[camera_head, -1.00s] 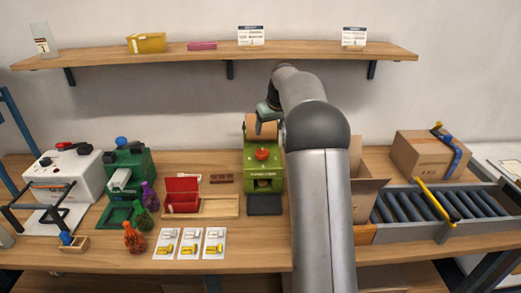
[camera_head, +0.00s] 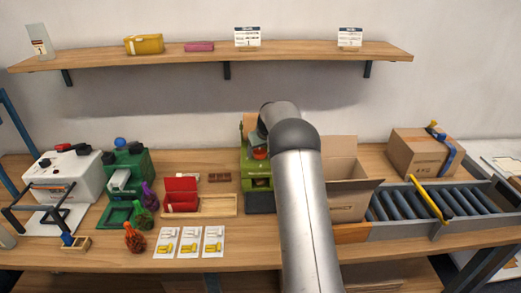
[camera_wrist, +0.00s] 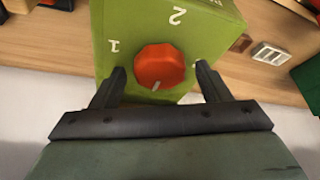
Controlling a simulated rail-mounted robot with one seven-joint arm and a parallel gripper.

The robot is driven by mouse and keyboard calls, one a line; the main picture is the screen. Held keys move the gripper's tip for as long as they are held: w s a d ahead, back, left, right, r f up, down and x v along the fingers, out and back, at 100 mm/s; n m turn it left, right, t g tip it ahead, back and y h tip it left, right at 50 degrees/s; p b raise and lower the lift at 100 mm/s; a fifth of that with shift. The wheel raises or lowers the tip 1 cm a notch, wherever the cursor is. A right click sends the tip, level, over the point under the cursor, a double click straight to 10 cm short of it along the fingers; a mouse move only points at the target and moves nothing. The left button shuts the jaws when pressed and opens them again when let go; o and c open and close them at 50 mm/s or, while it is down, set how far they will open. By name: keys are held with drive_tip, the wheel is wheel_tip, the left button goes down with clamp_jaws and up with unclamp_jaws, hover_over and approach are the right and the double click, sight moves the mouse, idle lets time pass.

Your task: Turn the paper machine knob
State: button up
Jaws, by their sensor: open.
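The paper machine is a green box (camera_head: 257,183) on the table, partly hidden behind my arm in the head view. Its red-orange knob (camera_head: 260,154) also shows in the wrist view (camera_wrist: 160,64). There the knob sits on the green face (camera_wrist: 135,25) with a white "1" to its left and a "2" above. A small pale mark shows at the knob's lower edge. My gripper (camera_wrist: 161,75) is open, one dark finger on each side of the knob with a visible gap. I cannot tell how deep the fingertips are. In the head view my gripper is mostly hidden.
An open cardboard box (camera_head: 349,203) stands right of the machine, beside a roller conveyor (camera_head: 408,204). A red holder (camera_head: 181,194) and a wooden tray (camera_head: 217,206) lie to its left. A green device (camera_head: 131,165) stands farther left. A shelf (camera_head: 210,54) runs above.

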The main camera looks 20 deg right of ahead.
drive_tip(key=c, duration=1)
drive_tip(key=shift+o, duration=0.2)
drive_tip(key=shift+m, duration=0.3)
drive_tip(key=m, duration=0.2)
drive_tip(key=m+h+b, duration=0.1)
drive_tip(key=shift+a+m+h, duration=0.2)
drive_tip(key=shift+m+h, duration=0.1)
drive_tip(key=shift+m, duration=0.1)
drive_tip(key=m, duration=0.2)
drive_tip(key=m+g+h, duration=0.1)
drive_tip(key=m, duration=0.1)
drive_tip(key=shift+w+r+h, duration=0.1)
drive_tip(key=shift+w+h, duration=0.05)
drive_tip(key=shift+h, duration=0.15)
drive_tip(key=m+g, duration=0.1)
drive_tip(key=m, duration=0.2)
drive_tip(key=m+g+h+p, duration=0.1)
drive_tip(key=m, duration=0.1)
drive_tip(key=shift+w+a+m+p, duration=0.1)
drive_tip(key=shift+m+p, duration=0.2)
drive_tip(key=shift+m, duration=0.1)
drive_tip(key=shift+m+g+p, duration=0.7)
drive_tip(key=shift+m+p, duration=0.25)
drive_tip(key=shift+m, duration=0.75)
